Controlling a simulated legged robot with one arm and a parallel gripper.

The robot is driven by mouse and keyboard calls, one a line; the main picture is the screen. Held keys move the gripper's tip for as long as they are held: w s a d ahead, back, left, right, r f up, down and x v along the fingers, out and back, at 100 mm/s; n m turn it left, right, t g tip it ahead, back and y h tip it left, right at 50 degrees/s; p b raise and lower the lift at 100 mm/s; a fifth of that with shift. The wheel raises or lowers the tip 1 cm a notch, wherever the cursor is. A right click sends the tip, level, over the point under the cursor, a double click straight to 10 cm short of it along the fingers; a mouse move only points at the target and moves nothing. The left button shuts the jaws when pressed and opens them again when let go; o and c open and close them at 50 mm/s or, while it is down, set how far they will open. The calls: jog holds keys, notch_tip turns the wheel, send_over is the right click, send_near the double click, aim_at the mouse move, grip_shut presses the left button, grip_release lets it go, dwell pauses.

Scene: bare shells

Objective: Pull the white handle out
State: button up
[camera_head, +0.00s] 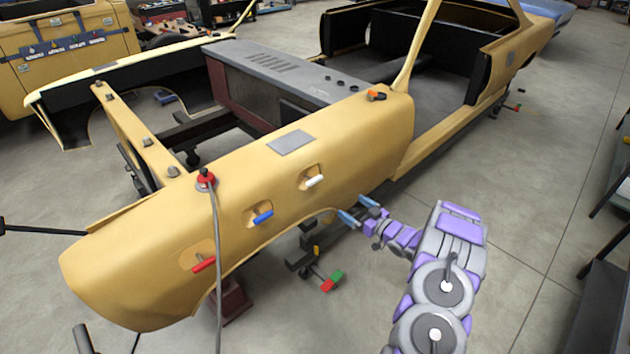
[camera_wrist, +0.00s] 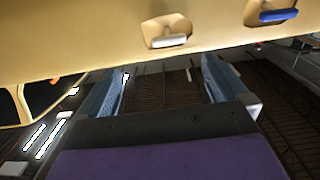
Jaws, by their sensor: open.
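The white handle (camera_head: 315,181) sits in a recess on the side of the yellow car body panel (camera_head: 350,140). It is the upper right one in a row with a blue handle (camera_head: 263,217) and a red handle (camera_head: 204,264). My gripper (camera_head: 358,210) is open and empty, to the right of and below the white handle, apart from it. In the wrist view the white handle (camera_wrist: 168,41) lies beyond the gap between my two blue fingers (camera_wrist: 165,72), near the picture's top. The blue handle (camera_wrist: 278,14) is at the upper right there.
A red-based cable (camera_head: 206,181) hangs over the panel left of the blue handle. A stand with red and green ends (camera_head: 328,282) is on the floor below the panel.

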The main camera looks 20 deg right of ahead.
jog(key=shift+p+v, duration=0.45)
jog(key=shift+v, duration=1.4)
jog(key=shift+s, duration=0.15)
jog(key=p+v, duration=0.1)
jog(key=v, duration=1.6)
jog(key=shift+f+p, duration=0.15)
jog(key=shift+p, duration=0.2)
